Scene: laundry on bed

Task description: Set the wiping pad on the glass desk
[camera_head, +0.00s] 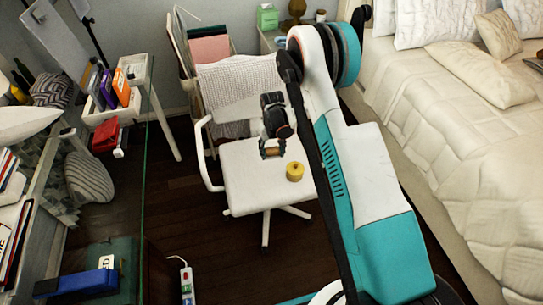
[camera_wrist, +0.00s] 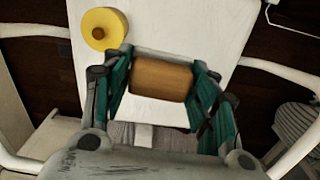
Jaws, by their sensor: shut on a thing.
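My gripper (camera_head: 273,138) is above the white chair's seat in the head view. In the wrist view my gripper (camera_wrist: 160,85) is shut on a brown, wood-coloured block, which looks like the wiping pad (camera_wrist: 161,77). The pad lies crosswise between the two fingers, over the white seat. In the head view the pad is small and hard to make out. The glass desk (camera_head: 130,190) is at the left of the head view, a see-through top with a thin greenish edge. My gripper is to the right of it.
A yellow round object with a knob (camera_head: 294,171) sits on the white chair (camera_head: 262,190). A blue stapler-like object (camera_head: 76,284), a red box (camera_head: 106,135) and upright files (camera_head: 107,88) are at the left. A bed (camera_head: 450,130) is at the right.

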